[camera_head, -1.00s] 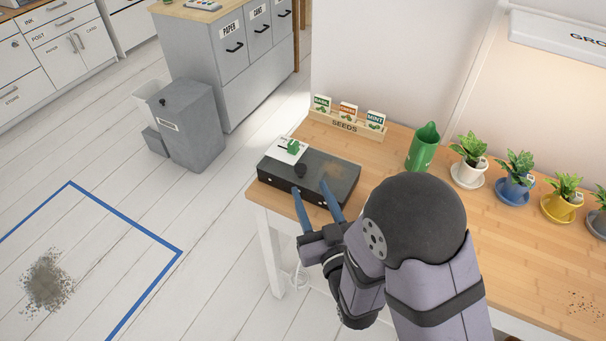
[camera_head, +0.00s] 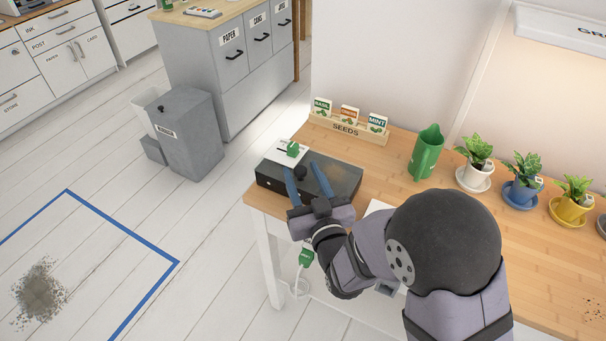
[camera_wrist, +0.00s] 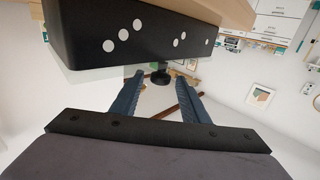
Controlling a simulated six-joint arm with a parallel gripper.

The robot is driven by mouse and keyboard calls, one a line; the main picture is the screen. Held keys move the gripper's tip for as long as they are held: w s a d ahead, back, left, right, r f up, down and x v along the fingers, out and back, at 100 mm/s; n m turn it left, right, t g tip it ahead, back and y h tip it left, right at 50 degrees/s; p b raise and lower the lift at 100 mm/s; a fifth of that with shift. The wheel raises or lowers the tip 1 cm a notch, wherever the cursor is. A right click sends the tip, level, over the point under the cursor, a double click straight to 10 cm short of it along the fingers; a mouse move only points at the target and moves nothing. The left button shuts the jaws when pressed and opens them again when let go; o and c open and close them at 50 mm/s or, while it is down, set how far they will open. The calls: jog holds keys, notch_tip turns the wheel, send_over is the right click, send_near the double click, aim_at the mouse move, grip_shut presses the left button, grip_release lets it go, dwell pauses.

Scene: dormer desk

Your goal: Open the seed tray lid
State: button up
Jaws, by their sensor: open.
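The seed tray (camera_head: 268,184) is a dark, low box at the left end of the wooden bench, with its lid (camera_head: 340,176) down. A black round knob (camera_head: 300,172) stands on the lid. My gripper (camera_head: 304,170) is open, its two blue fingers on either side of the knob as seen from the head camera. In the wrist view the knob (camera_wrist: 161,76) shows between the fingertips (camera_wrist: 163,78), apart from both fingers. The tray's dark side with white dots (camera_wrist: 130,35) fills the top of that view.
A seed packet rack (camera_head: 346,128) stands behind the tray. A green watering can (camera_head: 427,152) and several potted plants (camera_head: 524,176) stand to the right. The bench (camera_head: 385,165) is bare between tray and can. Grey bins stand on the floor at left.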

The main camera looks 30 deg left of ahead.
grip_shut()
jog(key=shift+w+r, duration=0.2)
jog(key=shift+r, duration=0.2)
